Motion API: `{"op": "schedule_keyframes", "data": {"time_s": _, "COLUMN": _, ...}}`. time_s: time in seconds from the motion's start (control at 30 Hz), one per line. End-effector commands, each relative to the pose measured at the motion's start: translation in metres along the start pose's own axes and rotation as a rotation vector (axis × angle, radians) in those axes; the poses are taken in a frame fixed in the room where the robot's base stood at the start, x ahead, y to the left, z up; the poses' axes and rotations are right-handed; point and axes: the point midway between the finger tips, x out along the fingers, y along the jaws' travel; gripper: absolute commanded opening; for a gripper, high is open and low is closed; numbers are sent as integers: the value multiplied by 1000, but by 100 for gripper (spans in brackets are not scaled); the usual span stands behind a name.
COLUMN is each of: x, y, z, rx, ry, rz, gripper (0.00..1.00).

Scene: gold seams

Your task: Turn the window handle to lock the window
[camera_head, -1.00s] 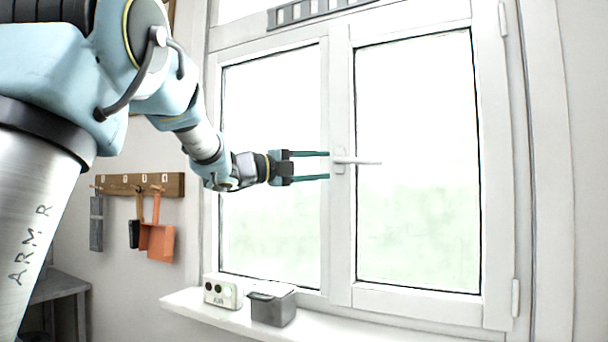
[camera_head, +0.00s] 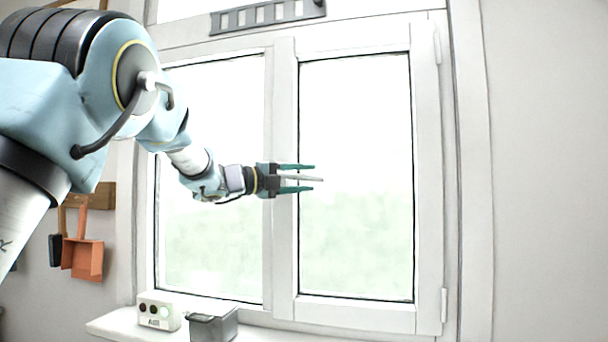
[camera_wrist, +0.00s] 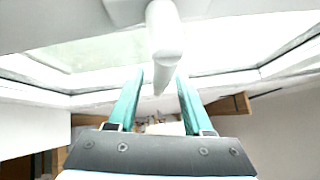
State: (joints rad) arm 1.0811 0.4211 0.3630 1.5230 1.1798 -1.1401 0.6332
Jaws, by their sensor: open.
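The white window handle (camera_head: 308,178) points horizontally to the right from the middle stile of the window (camera_head: 284,240). My gripper (camera_head: 308,177) is open, with its two green fingers above and below the handle lever. In the wrist view the handle (camera_wrist: 165,45) runs between the fingertips of my gripper (camera_wrist: 160,76). I see gaps on both sides, so the fingers look apart from it. The handle's mount on the stile is mostly hidden behind my gripper.
A white box with round lights (camera_head: 158,312) and a grey bin (camera_head: 212,325) stand on the sill (camera_head: 108,325) below. An orange dustpan (camera_head: 84,258) hangs from a wooden rack at the left. The wall to the right is clear.

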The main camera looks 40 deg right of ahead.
Motion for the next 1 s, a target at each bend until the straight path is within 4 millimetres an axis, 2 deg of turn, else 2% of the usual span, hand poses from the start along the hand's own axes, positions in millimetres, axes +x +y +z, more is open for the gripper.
{"op": "schedule_keyframes", "data": {"time_s": 0.27, "x": 1, "y": 0, "z": 0, "rx": 0, "ry": -1, "rz": 0, "gripper": 50}}
{"op": "schedule_keyframes", "data": {"time_s": 0.7, "x": 1, "y": 0, "z": 0, "rx": -1, "ry": -1, "rz": 0, "gripper": 0}}
{"op": "schedule_keyframes", "data": {"time_s": 1.0, "x": 1, "y": 0, "z": 0, "rx": -1, "ry": -1, "rz": 0, "gripper": 0}}
